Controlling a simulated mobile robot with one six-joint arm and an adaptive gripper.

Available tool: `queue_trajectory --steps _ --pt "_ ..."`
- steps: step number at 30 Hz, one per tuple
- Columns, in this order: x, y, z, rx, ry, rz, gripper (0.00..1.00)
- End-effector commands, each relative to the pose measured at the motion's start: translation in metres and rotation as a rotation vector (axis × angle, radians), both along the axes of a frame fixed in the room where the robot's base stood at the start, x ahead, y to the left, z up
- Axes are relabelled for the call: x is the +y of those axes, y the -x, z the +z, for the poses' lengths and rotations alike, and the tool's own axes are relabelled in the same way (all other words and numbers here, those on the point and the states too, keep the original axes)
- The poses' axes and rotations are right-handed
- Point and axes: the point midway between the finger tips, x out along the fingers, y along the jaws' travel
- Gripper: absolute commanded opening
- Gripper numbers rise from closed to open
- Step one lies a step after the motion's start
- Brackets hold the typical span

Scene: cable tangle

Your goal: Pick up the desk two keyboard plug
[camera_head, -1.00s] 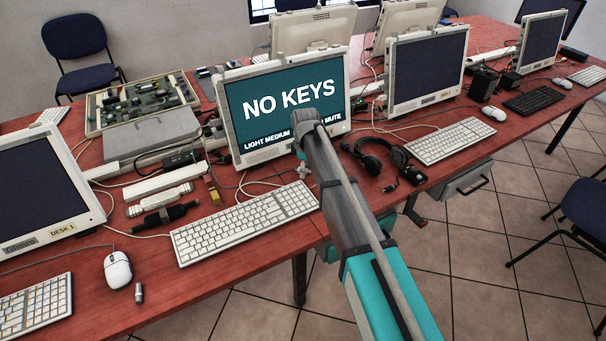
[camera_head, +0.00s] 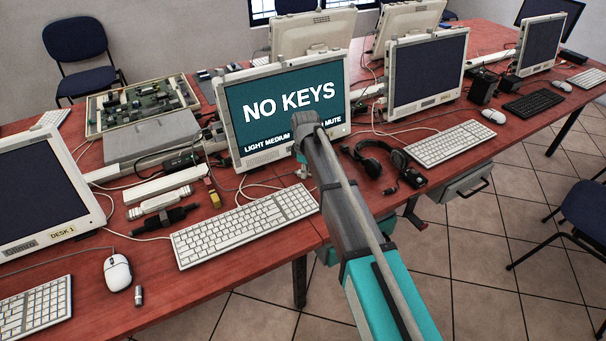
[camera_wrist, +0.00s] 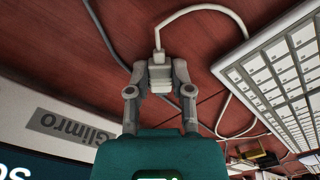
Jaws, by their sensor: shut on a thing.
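The keyboard plug (camera_wrist: 159,60) is a pale grey-white connector on a white cable in the wrist view. My gripper (camera_wrist: 160,80) is shut on it, with one finger on each side. The cable leaves the far end of the plug and loops right towards the white keyboard (camera_wrist: 281,66). The wood-red desk shows beneath; the gap between plug and desk is hard to judge. In the head view, my gripper (camera_head: 303,170) is small, in front of the "NO KEYS" monitor (camera_head: 285,108) and behind the same keyboard (camera_head: 245,224). The plug cannot be made out there.
A grey cable (camera_wrist: 118,40) crosses the desk near the plug. A headset (camera_head: 377,157) lies right of my arm. A USB-like black adapter and pale blocks (camera_head: 163,190) lie left of the keyboard. Another monitor (camera_head: 428,72) stands to the right.

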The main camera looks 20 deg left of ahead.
Motion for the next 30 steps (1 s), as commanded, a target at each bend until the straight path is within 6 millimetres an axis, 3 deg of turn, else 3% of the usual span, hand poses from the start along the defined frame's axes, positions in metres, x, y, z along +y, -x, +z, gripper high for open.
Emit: queue_trajectory --steps 16,25,30 --pt "0.0 0.0 0.011 0.0 0.0 -0.001 0.05" --pt "0.0 0.0 0.037 0.0 0.0 -0.001 0.05" --pt "-0.01 0.017 0.057 0.0 0.0 -0.001 0.05"
